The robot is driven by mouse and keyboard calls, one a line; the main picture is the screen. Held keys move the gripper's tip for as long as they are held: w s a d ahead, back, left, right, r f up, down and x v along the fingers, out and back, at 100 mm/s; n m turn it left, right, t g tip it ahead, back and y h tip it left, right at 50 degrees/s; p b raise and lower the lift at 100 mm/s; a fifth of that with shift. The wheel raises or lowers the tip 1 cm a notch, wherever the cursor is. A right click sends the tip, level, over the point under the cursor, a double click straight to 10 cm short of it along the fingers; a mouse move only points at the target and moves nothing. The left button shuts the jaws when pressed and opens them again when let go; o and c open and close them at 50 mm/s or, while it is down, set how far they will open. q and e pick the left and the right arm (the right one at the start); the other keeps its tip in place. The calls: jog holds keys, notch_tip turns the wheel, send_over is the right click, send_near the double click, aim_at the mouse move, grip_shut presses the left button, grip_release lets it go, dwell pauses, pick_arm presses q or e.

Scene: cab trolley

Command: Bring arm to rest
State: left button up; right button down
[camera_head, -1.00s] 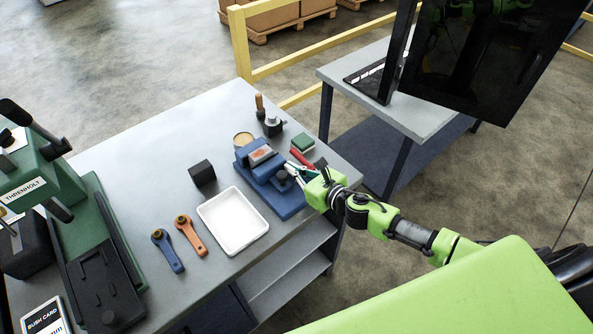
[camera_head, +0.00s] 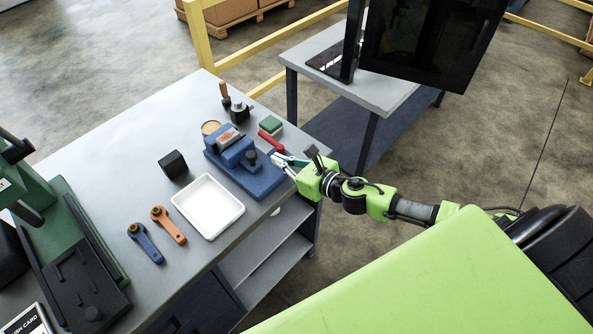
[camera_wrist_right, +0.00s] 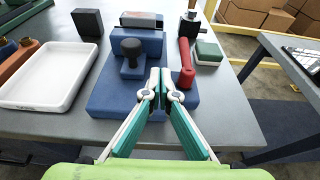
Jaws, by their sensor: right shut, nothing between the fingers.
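My right arm, green and black, reaches in from the right in the head view. My right gripper (camera_head: 278,160) is at the right edge of the grey workbench (camera_head: 110,150), by the blue vise-like fixture (camera_head: 262,180). In the right wrist view the two fingertips (camera_wrist_right: 160,88) are together with nothing between them, in front of the blue fixture (camera_wrist_right: 110,95). A red-handled tool (camera_wrist_right: 186,62) lies just beyond the fingertips to the right; it also shows in the head view (camera_head: 270,139). My left gripper is in neither view.
A white tray (camera_head: 232,208), black block (camera_head: 173,163), and blue (camera_head: 146,244) and orange (camera_head: 168,226) wrenches lie on the bench. A green press (camera_head: 70,260) stands at left. A second table (camera_head: 395,95) with a dark screen (camera_head: 430,40) stands behind. Floor (camera_head: 510,130) is clear at right.

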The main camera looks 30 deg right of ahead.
jog(key=shift+s+d+b, duration=0.4)
jog(key=shift+s+d, duration=0.2)
jog(key=shift+s, duration=0.35)
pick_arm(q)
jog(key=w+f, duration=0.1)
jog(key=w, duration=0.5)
pick_arm(e)
jog(key=v, duration=0.3)
jog(key=shift+a+r+b, duration=0.2)
jog(key=shift+a+b, duration=0.05)
jog(key=shift+b, duration=0.05)
jog(key=s+a+f+n+g+h, duration=0.25)
jog(key=s+n+g, duration=0.25)
jog(key=s+n, duration=0.95)
jog(key=s+a+f+n+g+h, duration=0.1)
jog(key=s+f+n+g+h, duration=0.3)
jog(key=s+n, duration=1.1)
notch_tip(320, 180, down, 30)
jog(key=w+n+g+y+b, duration=0.2)
jog(key=n+g+b, duration=0.1)
jog(key=n, duration=0.2)
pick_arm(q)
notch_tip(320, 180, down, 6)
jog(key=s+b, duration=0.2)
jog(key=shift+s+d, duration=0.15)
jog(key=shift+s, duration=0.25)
pick_arm(e)
jog(key=s+d+f, duration=0.2)
jog(key=s+f, duration=1.5)
jog(key=shift+g, duration=0.4)
